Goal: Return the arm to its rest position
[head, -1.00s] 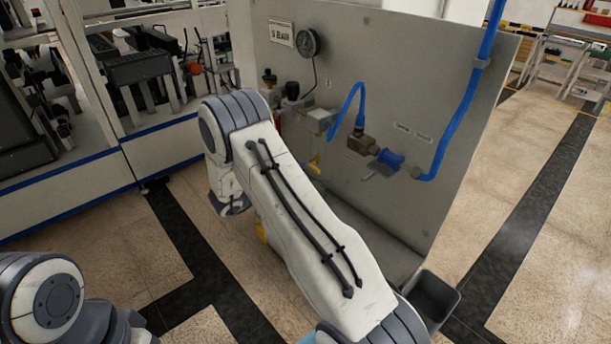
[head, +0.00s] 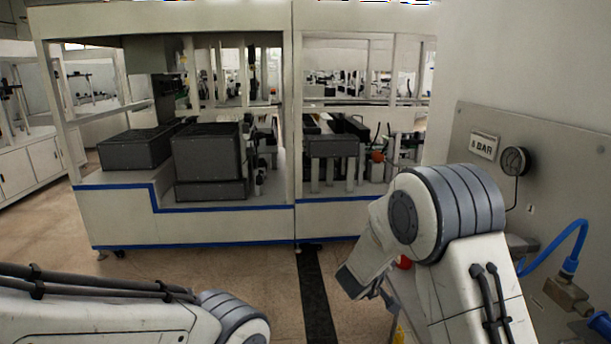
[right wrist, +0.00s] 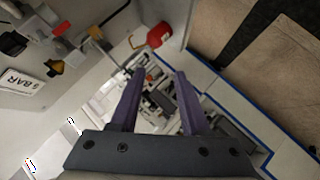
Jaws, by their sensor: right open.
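My right arm (head: 450,235) is raised and bent in front of the grey wall panel (head: 470,125), at the right of the head view. Its forearm angles down and left from the large joint. In the right wrist view my right gripper (right wrist: 158,88) has its two purple fingers apart with nothing between them. My left arm (head: 100,318) lies across the lower left of the head view. Its gripper is out of view.
The panel carries a gauge (head: 515,161), a "5 BAR" sign (head: 484,146) and a blue hose (head: 556,243), close to my right arm. A red object (right wrist: 158,35) is near the gripper. A machine frame (head: 200,222) with dark boxes stands ahead. Tiled floor (head: 190,260) lies open between.

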